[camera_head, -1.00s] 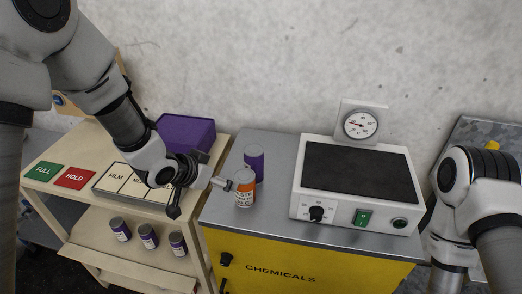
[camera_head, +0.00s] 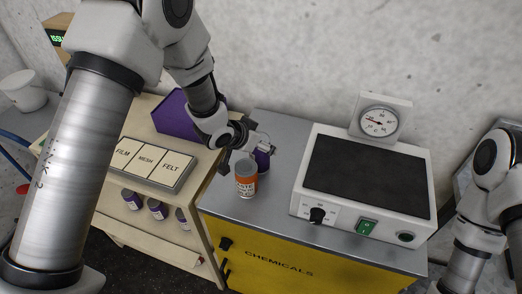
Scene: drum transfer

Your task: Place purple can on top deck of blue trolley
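The purple can (camera_head: 263,160) stands on the grey top of the yellow chemicals cabinet (camera_head: 290,262), partly hidden by my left gripper and by an orange-and-white can (camera_head: 246,182) in front of it. My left gripper (camera_head: 262,147) is at the upper part of the purple can. Whether its fingers are closed on the can is too small to tell. My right arm shows at the right edge, but its gripper is out of view. I cannot make out a blue trolley.
A white hotplate-like device (camera_head: 312,190) with a dark top and a dial gauge (camera_head: 378,121) fills the cabinet's right. A beige cart (camera_head: 118,212) at left carries a purple box (camera_head: 175,117), a FILM/MESH/FELT tray (camera_head: 150,183) and several purple cans on its lower shelf (camera_head: 157,209).

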